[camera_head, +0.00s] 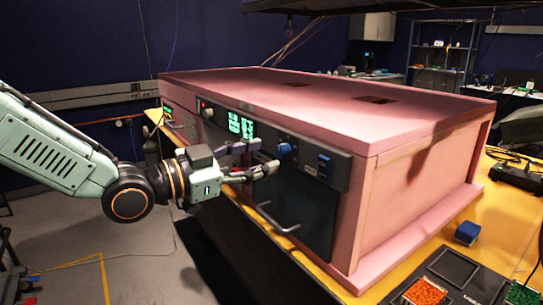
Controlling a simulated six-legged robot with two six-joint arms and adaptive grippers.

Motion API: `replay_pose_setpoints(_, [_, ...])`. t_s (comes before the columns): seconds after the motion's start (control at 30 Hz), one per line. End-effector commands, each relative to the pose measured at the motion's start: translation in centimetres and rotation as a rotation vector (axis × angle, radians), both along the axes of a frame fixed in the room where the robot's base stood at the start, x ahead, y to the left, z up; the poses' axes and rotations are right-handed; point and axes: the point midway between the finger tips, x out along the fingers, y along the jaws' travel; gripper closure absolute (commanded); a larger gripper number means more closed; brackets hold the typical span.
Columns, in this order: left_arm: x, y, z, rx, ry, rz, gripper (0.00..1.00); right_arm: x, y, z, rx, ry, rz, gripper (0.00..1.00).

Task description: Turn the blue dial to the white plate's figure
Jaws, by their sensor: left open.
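The blue dial (284,149) sits on the dark front panel of a pink foam-clad box (300,104), right of a green lit display (241,125). My left gripper (263,157) reaches in from the left, in front of the panel. Its two fingers are spread, one higher and one lower, with nothing seen between them. The fingertips are just left of the dial; I cannot tell whether they touch it. A small pale mark (310,170) lies right of and below the dial. No figure on a white plate can be read. My right gripper is out of view.
A blue switch (324,166) is right of the dial. A door with a bar handle (279,217) is below. Floor at lower left is mostly clear.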

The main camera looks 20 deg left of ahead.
Motion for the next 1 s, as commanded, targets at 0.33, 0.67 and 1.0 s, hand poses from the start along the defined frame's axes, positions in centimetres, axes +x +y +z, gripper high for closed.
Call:
replay_pose_setpoints(0.33, [2.0,-1.6,-0.1,0.006,-0.001,-0.001,0.52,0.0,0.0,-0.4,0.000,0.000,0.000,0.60])
replay_pose_setpoints(0.67, [2.6,-2.2,0.0,0.000,-0.001,-0.003,0.52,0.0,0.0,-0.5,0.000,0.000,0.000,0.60])
replay_pose_setpoints(1.0, [2.6,-2.2,0.0,0.000,-0.001,-0.003,0.63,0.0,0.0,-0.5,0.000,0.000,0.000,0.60])
